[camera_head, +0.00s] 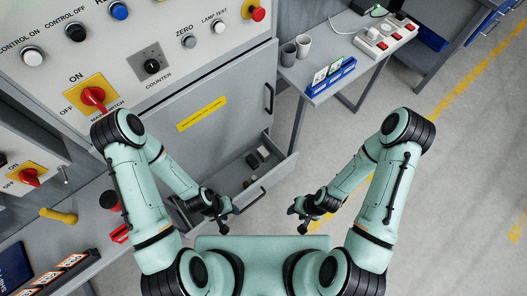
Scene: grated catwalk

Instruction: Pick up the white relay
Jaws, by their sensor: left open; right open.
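My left gripper (225,219) is over the front left of an open grey drawer (280,172) in the cabinet. It is open and I see nothing in it. My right gripper (299,218) is open, over the floor to the right of the drawer. Inside the drawer lie a few small items: a pale grey-white block (264,153), a dark block (252,160) and small brownish pieces near the front. They are too small to tell for certain which is the white relay. Both grippers are apart from these items.
The grey control cabinet (205,75) stands behind the drawer. A side table at the upper right carries two grey cups (303,45), a blue rack (330,80) and a power strip (385,37). A bench with a red-topped item is at left. Floor at right is clear.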

